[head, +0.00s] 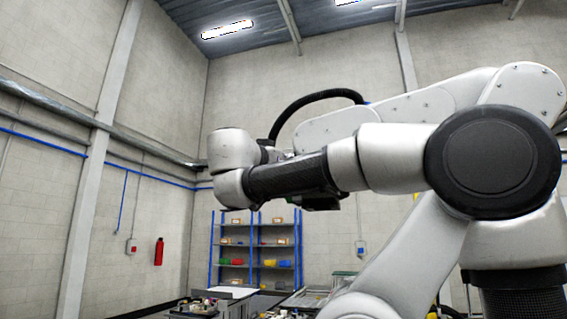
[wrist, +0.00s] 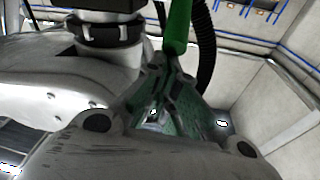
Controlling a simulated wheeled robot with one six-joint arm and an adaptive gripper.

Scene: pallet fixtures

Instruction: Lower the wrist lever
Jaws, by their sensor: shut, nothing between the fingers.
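In the wrist view, my gripper (wrist: 158,68) shows in the middle, its dark greenish fingers close together at the tips, with nothing held between them. A green rod (wrist: 178,25) stands upright just beyond the fingertips. I cannot tell whether it touches them, or whether it is the wrist lever. No other lever can be made out in either view. In the head view, my arm is raised and folded across the right half, and the gripper cannot be made out there.
A blue-framed shelf (head: 256,243) with coloured bins stands at the back wall. A red fire extinguisher (head: 159,251) hangs at its left. A bench top (head: 232,292) with small items shows low in front. The upper space left of my arm is clear.

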